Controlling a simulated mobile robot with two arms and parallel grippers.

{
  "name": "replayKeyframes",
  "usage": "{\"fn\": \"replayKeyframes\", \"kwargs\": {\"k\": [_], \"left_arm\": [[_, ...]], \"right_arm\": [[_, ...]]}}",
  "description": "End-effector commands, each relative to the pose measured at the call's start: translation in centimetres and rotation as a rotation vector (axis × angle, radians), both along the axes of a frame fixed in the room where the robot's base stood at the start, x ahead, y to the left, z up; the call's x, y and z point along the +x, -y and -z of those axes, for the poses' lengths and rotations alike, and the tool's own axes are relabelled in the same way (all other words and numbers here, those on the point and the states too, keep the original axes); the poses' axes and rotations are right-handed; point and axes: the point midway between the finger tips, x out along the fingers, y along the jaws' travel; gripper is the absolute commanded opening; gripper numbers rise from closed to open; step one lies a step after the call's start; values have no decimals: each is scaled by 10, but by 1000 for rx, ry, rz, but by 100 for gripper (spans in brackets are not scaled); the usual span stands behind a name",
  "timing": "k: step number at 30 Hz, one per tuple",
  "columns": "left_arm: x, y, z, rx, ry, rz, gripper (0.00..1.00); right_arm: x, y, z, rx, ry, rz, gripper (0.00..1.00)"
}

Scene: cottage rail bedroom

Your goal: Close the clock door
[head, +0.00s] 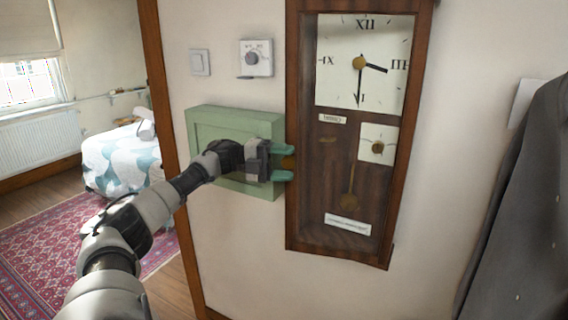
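The wall clock (297,222) hangs upright in a dark wooden case, with a large white dial, a small dial and a brass pendulum. Its wood-framed front door (340,258) lies over or very near the case; I cannot tell whether a narrow gap remains. My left gripper (290,163) is at the clock's left edge, about mid-height. The fingertips are at the frame's edge; contact is unclear. My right gripper is out of view.
A green wall box (232,118) is behind my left gripper, left of the clock. A thermostat (256,58) and light switch (199,62) are above it. A dark coat (525,200) hangs at right. A doorway at left opens onto a bed (115,160) and red rug (50,245).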

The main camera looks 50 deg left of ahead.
Motion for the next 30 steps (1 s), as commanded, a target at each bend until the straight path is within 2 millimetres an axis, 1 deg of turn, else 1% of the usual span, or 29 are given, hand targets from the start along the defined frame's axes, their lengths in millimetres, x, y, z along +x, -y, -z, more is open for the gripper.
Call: {"fn": "replayKeyframes", "kwargs": {"k": [5, 8, 11, 15, 18, 21, 25, 30], "left_arm": [[-2, -3, 0, 0, 1, -1, 61], [-7, -12, 2, 0, 1, -4, 61], [-18, -27, 4, 0, 1, -5, 61], [-35, -52, 3, -1, 3, -6, 61], [-46, -67, 2, -2, 3, -5, 61], [-53, -78, 1, -1, 3, -3, 61], [-60, -87, 0, 0, 1, -2, 61], [-62, -89, 0, 0, 0, 0, 61]], "right_arm": [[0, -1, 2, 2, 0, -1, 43], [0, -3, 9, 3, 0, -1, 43], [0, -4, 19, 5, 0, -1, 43], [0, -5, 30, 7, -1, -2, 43], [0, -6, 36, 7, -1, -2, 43], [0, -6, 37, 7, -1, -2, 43], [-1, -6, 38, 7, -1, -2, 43], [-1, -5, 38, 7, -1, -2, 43]]}}
